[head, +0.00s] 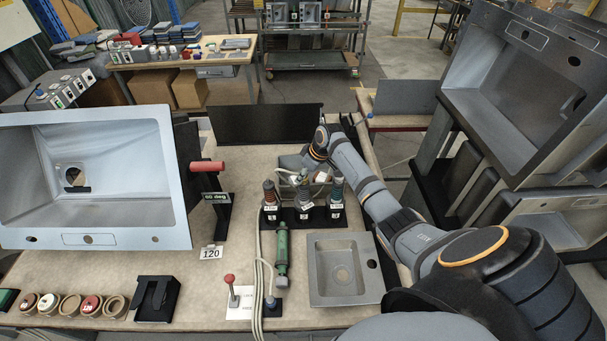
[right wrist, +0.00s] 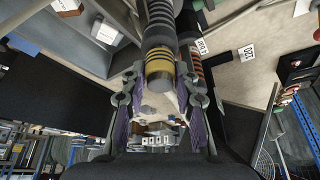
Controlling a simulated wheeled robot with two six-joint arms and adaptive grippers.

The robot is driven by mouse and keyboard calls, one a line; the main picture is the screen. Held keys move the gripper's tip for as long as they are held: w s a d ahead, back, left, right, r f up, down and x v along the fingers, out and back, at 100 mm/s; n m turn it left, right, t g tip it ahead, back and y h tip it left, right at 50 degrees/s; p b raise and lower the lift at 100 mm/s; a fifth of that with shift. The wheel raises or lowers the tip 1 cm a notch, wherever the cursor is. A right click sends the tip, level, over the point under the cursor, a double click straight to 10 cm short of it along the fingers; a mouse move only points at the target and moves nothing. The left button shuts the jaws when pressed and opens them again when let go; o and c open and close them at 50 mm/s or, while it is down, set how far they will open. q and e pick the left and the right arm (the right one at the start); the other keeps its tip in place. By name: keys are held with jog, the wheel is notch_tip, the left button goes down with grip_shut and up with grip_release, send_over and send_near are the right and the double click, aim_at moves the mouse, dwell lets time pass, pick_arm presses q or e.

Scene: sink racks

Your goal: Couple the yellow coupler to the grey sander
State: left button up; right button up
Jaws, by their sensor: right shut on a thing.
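The yellow-banded coupler (right wrist: 158,68) shows in the right wrist view, with a dark ribbed sleeve above its band. It lies between the purple-padded fingers of my right gripper (right wrist: 160,110), which is shut on it. In the head view my right gripper (head: 303,170) is over the middle place of the black three-place stand (head: 318,222). Its fingers and the coupler are small there, and I cannot tell whether the coupler still sits in the stand. I cannot make out the grey sander with certainty. My left gripper is not in view.
A red-banded coupler (head: 270,192) and a green one (head: 336,190) stand at either side. A green tool (head: 282,252) lies in front, beside a grey sink (head: 342,292) and hoses. A large sink (head: 182,215) stands left. A dark panel (head: 262,122) rises behind.

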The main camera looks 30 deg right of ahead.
jog(key=shift+f, duration=0.15)
jog(key=o, duration=1.1)
jog(key=shift+o, duration=0.2)
jog(key=shift+s+d+r, duration=0.1)
jog(key=shift+d+r, duration=0.05)
jog(key=shift+r, duration=0.25)
jog(key=v, duration=1.1)
jog(key=shift+r, duration=0.1)
